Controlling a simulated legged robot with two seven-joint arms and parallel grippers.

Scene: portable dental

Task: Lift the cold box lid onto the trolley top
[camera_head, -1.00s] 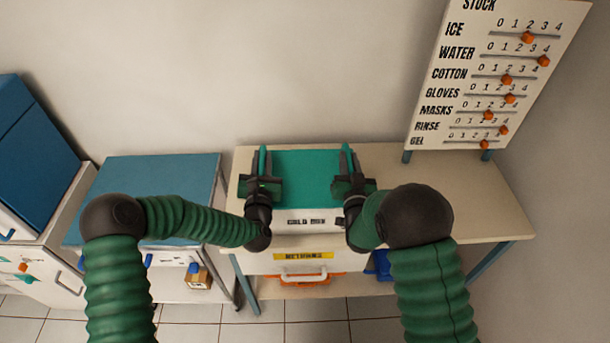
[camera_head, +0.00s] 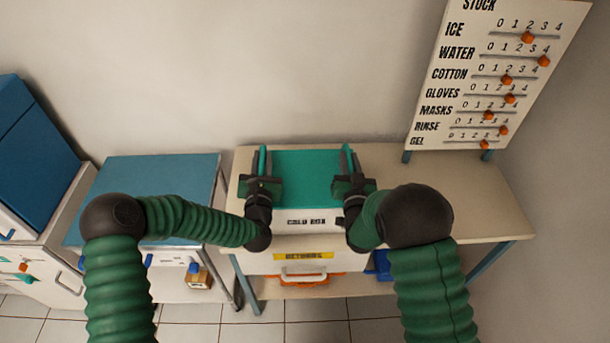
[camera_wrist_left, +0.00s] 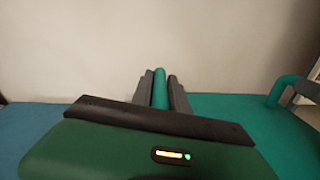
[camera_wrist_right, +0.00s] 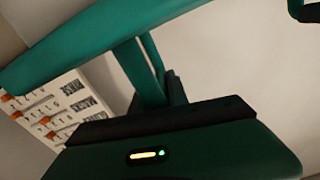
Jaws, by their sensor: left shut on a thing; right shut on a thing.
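The cold box (camera_head: 312,222) is a white box marked COLD BOX, on the beige table. Its teal lid (camera_head: 303,180) looks flat and level on or just over the box; I cannot tell if there is a gap. My left gripper (camera_head: 263,168) is shut on the lid's left handle, a teal bar (camera_wrist_left: 160,88) between its fingers in the left wrist view. My right gripper (camera_head: 348,168) is shut on the right handle, whose teal bar (camera_wrist_right: 143,75) shows in the right wrist view. The trolley top (camera_head: 150,180) is a bare blue surface left of the table.
The beige table (camera_head: 470,190) is clear to the right of the box. A stock board (camera_head: 490,80) with orange sliders stands at its back right. A blue-lidded cabinet (camera_head: 35,150) is at the far left.

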